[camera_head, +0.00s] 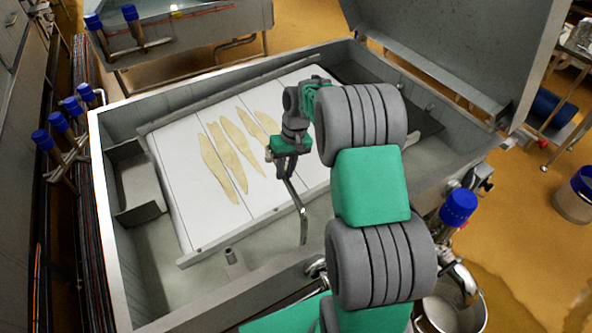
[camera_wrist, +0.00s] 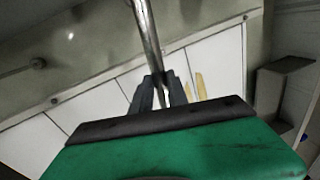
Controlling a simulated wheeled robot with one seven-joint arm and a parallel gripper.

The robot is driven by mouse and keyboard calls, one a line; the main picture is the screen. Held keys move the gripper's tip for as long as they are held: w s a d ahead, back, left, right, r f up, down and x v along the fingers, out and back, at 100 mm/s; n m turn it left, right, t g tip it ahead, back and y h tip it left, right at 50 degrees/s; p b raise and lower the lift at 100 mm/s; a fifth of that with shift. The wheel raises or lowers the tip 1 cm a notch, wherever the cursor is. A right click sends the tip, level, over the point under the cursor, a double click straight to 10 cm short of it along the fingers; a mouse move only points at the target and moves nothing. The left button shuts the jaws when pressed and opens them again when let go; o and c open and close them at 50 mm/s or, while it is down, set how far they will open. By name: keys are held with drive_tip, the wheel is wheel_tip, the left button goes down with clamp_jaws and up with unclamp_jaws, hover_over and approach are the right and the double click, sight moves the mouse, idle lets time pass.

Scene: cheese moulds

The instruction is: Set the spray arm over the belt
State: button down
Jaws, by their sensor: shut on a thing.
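The spray arm (camera_head: 299,208) is a thin, slightly bent metal tube. My gripper (camera_head: 285,170) is shut on its upper end, and the tube slants down to the lower right at the belt's near side. In the wrist view the spray arm (camera_wrist: 147,35) runs up and away from between the fingertips of my gripper (camera_wrist: 160,82). The belt (camera_head: 180,175) is a row of white panels inside a grey metal tank. Several pale yellow elongated patches (camera_head: 217,168) lie on it. My arm hides the belt's right part.
The tank's wall (camera_head: 105,205) rises around the belt, and its raised lid (camera_head: 460,55) stands at the upper right. A short metal stub (camera_head: 233,258) stands in the near part of the tank. A blue-capped fitting (camera_head: 458,208) and a metal bucket (camera_head: 455,305) are at the lower right.

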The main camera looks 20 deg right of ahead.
drive_tip(key=shift+s+a+n, duration=0.1)
drive_tip(key=shift+a+n, duration=0.7)
drive_tip(key=shift+a, duration=0.15)
drive_tip(key=c, duration=1.3)
unclamp_jaws()
drive_tip(key=shift+a, duration=0.1)
drive_tip(key=r, duration=0.2)
drive_tip(key=d+r, duration=0.1)
drive_tip(key=r, duration=0.4)
drive_tip(key=shift+d+b, duration=0.25)
drive_tip(key=shift+b, duration=0.1)
drive_tip(key=shift+r, duration=0.35)
